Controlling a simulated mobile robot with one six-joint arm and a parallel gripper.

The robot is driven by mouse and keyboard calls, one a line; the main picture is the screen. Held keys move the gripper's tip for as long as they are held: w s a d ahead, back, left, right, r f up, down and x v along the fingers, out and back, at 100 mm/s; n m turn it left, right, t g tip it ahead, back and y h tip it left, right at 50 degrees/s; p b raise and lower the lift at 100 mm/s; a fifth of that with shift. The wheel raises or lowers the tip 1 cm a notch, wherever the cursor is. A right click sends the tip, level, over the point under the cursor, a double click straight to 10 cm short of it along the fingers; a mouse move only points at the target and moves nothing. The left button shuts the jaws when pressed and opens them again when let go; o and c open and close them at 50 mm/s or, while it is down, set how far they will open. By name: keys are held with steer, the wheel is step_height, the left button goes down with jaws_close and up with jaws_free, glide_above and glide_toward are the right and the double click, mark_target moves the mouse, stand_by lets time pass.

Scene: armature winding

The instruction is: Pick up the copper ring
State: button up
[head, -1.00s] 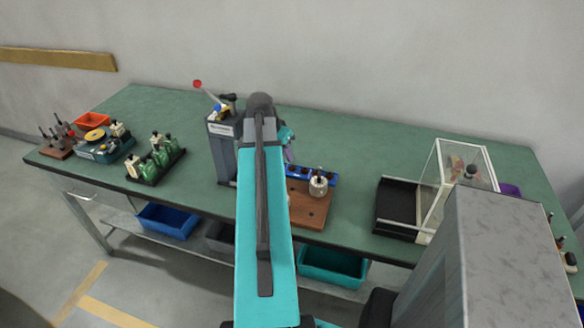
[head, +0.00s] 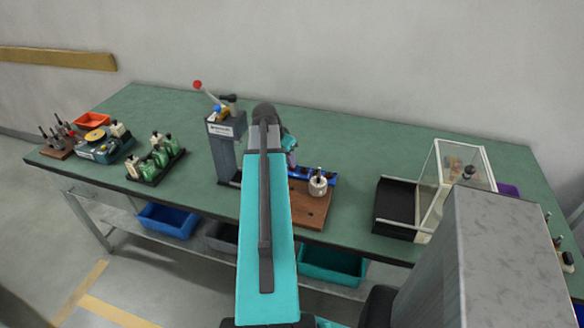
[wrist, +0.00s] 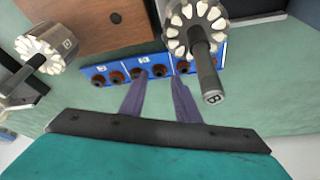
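Several small copper-brown rings with dark centres sit in a row in a blue holder (wrist: 222,52) in the wrist view. One copper ring (wrist: 158,71) lies just beyond the gap between my fingertips. My gripper (wrist: 161,80) is open, with two purple-grey fingers apart and nothing visible between them. Whether the fingertips touch the holder I cannot tell. In the head view the blue holder (head: 322,178) shows behind the wooden board, and my arm hides part of it.
An armature with a shaft marked B (wrist: 206,65) stands close to the right finger; another armature (wrist: 40,52) is at left. In the head view a wooden board (head: 312,212), a grey lever press (head: 226,150) and a clear-sided box (head: 455,175) stand nearby. The bench's back middle is clear.

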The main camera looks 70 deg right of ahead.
mark_target(290, 171)
steer(key=shift+p+x, duration=0.45)
steer(key=shift+x, duration=1.65)
steer(key=shift+s+d+r, duration=0.1)
jaws_close()
step_height(290, 171, up, 10)
steer(key=b, duration=0.2)
